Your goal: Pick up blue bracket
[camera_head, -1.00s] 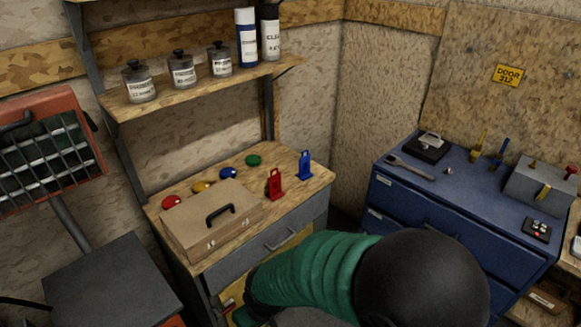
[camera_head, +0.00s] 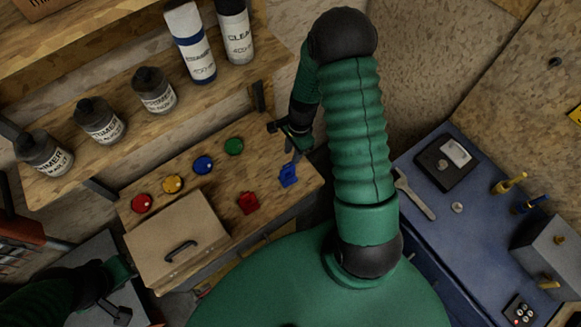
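The blue bracket (camera_head: 288,176) stands on the wooden bench top near its right edge. My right arm rises through the middle of the view and bends down at the top. My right gripper (camera_head: 285,143) is just behind the blue bracket in the picture, with its fingers apart and nothing seen between them. I cannot tell whether it touches the bracket. My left gripper (camera_head: 120,294) is at the lower left, away from the bracket; whether it is open is unclear.
A red bracket (camera_head: 248,203) stands left of the blue one. Red, yellow, blue and green discs (camera_head: 203,165) lie behind a tan box (camera_head: 176,238) with a black handle. A shelf (camera_head: 60,185) with bottles overhangs. A blue cabinet (camera_head: 440,225) stands at right.

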